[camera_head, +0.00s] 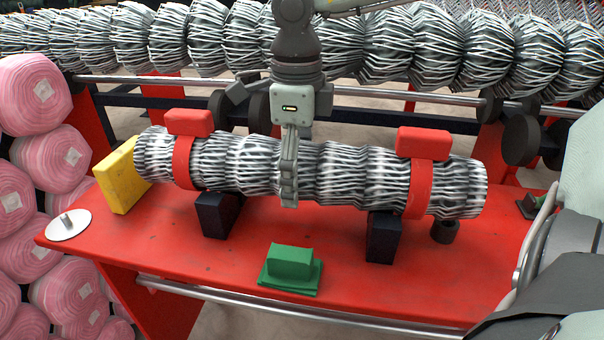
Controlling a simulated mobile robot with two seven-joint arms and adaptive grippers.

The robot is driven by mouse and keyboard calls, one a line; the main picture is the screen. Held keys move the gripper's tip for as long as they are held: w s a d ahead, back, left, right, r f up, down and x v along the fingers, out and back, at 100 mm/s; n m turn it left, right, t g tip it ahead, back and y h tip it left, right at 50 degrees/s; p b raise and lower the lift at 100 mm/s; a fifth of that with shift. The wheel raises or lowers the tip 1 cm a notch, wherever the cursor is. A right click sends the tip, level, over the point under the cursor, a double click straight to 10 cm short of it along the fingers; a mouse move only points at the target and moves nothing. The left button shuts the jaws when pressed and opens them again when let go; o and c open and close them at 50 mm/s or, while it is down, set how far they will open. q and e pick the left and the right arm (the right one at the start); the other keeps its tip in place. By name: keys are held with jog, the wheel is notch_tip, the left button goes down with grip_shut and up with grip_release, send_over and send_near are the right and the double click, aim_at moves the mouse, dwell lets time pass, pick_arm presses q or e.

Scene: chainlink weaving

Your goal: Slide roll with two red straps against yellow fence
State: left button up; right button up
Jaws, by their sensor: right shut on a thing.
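The roll (340,172) is a long grey wire bundle with two red straps (184,160) (420,185). It lies lengthwise across the red table, over two dark blocks (219,214) (384,237). Its left end overlaps the edge of the yellow fence (117,178) in the picture; I cannot tell whether they touch. My right gripper (289,190) comes down from above and is shut on the roll near its middle, between the straps. The roll hides part of its fingers. My left gripper is not in view.
A green block (290,268) sits at the table's front edge. A metal disc with a peg (68,224) is at the left corner. Pink rolls (30,95) are stacked at the left. A row of wire bundles (390,45) lies behind, above a metal rail.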

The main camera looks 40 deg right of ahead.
jog(key=shift+w+a+r+b, duration=0.1)
jog(key=shift+w+a+b, duration=0.3)
jog(key=shift+w+a, duration=0.55)
jog(key=shift+w+a+r+b, duration=0.1)
jog(key=shift+w+a+b, duration=0.4)
jog(key=shift+w, duration=0.65)
dwell(1.1)
jog(key=o, duration=1.7)
jog(key=shift+s, duration=0.1)
jog(key=shift+o, duration=0.2)
jog(key=shift+f, duration=0.1)
jog(key=shift+s, duration=0.1)
jog(key=shift+s+f, duration=0.15)
jog(key=shift+f, duration=0.15)
notch_tip(320, 180, up, 13)
jog(key=shift+f, duration=0.2)
